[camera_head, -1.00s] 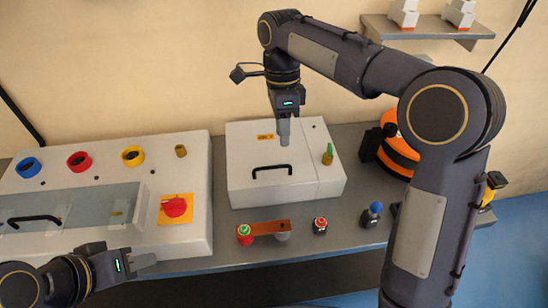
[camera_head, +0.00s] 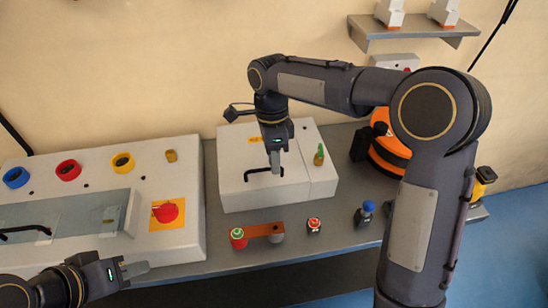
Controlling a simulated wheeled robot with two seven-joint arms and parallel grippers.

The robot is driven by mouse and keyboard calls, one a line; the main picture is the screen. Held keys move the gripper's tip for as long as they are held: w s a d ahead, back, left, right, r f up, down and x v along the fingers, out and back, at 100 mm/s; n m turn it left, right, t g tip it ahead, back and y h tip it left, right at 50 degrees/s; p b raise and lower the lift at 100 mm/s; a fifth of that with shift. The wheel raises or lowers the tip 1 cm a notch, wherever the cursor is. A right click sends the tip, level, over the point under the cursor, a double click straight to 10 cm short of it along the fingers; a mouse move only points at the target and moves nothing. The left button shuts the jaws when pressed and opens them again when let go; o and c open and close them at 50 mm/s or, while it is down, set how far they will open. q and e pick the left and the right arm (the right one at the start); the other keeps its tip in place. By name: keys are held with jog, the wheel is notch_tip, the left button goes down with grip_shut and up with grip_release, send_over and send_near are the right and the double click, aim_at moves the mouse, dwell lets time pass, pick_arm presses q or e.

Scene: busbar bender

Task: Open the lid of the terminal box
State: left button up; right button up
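The terminal box (camera_head: 240,193) is a white box in the middle of the bench, its lid shut. A black bar handle (camera_head: 250,173) lies on the lid. My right gripper (camera_head: 276,172) points down over the lid, with its fingertips at the right end of the handle. Its fingers look close together; I cannot tell whether they touch or grasp the handle. My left gripper (camera_head: 137,268) is at the lower left, in front of the bench, apart from the box, with its fingers seen side-on.
A white control panel (camera_head: 188,240) with coloured rings and a red knob (camera_head: 166,212) stands left of the box. In front of the box lie a copper busbar (camera_head: 262,230), a red-topped part (camera_head: 313,225) and a blue-topped part (camera_head: 365,212). An orange-black machine (camera_head: 387,152) stands at right.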

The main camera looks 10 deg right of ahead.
grip_shut()
jog(key=shift+r, duration=0.1)
